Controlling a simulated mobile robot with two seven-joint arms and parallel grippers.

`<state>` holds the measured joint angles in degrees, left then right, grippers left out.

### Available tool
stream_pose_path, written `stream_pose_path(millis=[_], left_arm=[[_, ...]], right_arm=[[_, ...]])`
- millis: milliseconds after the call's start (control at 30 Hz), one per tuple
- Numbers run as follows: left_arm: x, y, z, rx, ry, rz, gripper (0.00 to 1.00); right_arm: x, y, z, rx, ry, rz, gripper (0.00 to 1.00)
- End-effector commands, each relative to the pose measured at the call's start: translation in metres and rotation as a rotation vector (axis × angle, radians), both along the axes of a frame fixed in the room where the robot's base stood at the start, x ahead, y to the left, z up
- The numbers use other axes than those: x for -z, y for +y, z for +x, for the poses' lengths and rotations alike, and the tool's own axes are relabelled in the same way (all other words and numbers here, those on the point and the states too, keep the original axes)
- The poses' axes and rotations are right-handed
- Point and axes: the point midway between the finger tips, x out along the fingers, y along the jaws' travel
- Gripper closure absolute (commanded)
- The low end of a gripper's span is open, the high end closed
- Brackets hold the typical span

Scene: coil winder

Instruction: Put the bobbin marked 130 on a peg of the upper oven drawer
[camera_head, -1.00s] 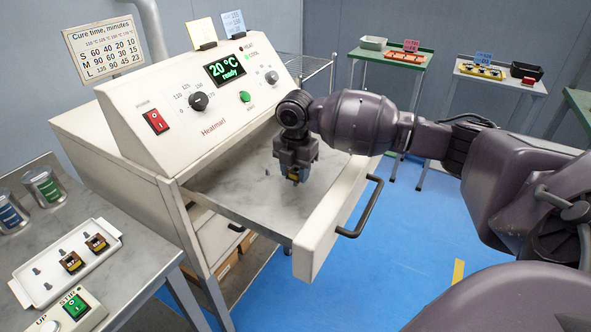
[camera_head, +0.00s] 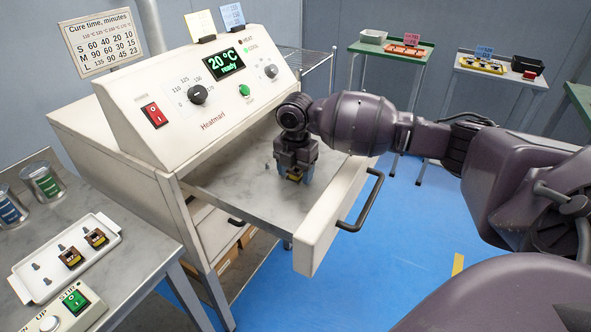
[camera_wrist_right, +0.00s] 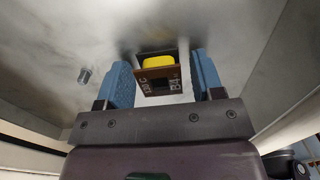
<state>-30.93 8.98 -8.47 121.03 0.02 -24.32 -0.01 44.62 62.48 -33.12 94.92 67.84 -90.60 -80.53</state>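The upper oven drawer (camera_head: 240,200) is pulled out, with a bare metal plate inside. My right gripper (camera_head: 295,175) points down over the plate. A brown bobbin with a yellow winding (camera_head: 294,178) is between its blue fingers, low at the plate; it also shows in the right wrist view (camera_wrist_right: 160,77). The fingers (camera_wrist_right: 165,82) look open, with a slim gap at the bobbin's sides. Its sideways mark seems to read 130, with B4 beside it. Any peg under it is hidden. A free peg (camera_wrist_right: 84,76) stands to its left. My left gripper is out of view.
A white tray (camera_head: 45,285) on the left bench holds two brown bobbins (camera_head: 83,248) and bare pegs. The drawer front and handle (camera_head: 362,205) stand right of my gripper. The oven panel (camera_head: 205,85) rises behind. Tables stand at the back.

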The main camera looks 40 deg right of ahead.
Motion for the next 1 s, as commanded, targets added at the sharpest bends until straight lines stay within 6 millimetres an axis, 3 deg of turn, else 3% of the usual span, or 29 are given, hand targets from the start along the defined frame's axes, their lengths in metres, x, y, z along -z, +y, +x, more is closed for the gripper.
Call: stream_pose_path(millis=[400, 700, 1000], left_arm=[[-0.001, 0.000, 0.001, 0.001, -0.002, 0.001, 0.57], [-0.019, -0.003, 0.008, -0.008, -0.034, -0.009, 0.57], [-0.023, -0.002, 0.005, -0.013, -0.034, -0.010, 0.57]], right_arm=[[-0.002, 0.000, 0.000, 0.000, -0.001, -0.001, 0.31], [-0.053, 0.000, 0.001, 0.000, -0.009, -0.001, 0.31], [-0.098, 0.000, 0.000, 0.000, -0.004, 0.000, 0.31]])
